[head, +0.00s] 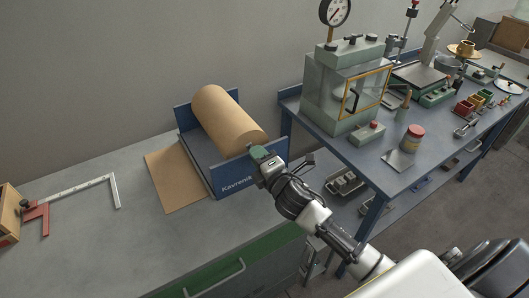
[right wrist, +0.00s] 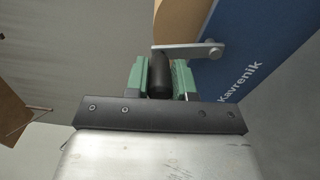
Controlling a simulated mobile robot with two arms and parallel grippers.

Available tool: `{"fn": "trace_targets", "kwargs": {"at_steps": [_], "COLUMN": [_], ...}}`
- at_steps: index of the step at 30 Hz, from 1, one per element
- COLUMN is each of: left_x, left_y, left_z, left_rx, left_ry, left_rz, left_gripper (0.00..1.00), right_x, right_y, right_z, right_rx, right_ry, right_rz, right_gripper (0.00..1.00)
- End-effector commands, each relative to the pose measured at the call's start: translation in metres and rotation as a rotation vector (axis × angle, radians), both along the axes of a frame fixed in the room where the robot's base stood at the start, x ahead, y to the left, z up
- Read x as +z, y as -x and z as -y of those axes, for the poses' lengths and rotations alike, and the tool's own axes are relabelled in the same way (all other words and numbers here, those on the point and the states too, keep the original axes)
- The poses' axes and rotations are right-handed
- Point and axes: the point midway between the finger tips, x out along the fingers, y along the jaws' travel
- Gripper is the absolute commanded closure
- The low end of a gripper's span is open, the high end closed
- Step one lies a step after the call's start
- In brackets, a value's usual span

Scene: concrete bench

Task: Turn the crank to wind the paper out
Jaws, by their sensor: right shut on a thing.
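A brown paper roll (head: 226,118) lies in a blue dispenser (head: 230,181) marked "Kavrenik". A flat brown paper sheet (head: 168,183) sticks out from the dispenser's left side onto the bench. My right gripper (head: 261,154) is at the dispenser's near end plate. In the right wrist view my right gripper (right wrist: 160,82) has its green fingers shut on the black crank handle (right wrist: 159,72). The grey metal crank arm (right wrist: 190,49) runs from the handle to a pivot by the blue plate. In the head view the gripper hides the crank. My left gripper is not in view.
A blue table (head: 375,168) with a glass-sided press chamber (head: 345,88) and tools stands close on the right. The bench (head: 120,245) is clear in front of the paper sheet.

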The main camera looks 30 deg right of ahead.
Motion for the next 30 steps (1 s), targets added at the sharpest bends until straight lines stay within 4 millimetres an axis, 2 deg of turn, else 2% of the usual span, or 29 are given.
{"fn": "trace_targets", "kwargs": {"at_steps": [15,30], "left_x": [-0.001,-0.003], "left_y": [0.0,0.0], "left_z": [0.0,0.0], "left_rx": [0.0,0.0], "left_ry": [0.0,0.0], "left_rz": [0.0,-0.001], "left_gripper": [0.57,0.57], "right_x": [-0.017,-0.038], "right_y": [0.002,0.003], "right_z": [-0.028,-0.041], "right_rx": [0.0,-0.001], "right_ry": [0.491,0.881], "right_rz": [0.039,0.069], "right_gripper": [1.0,1.0]}}
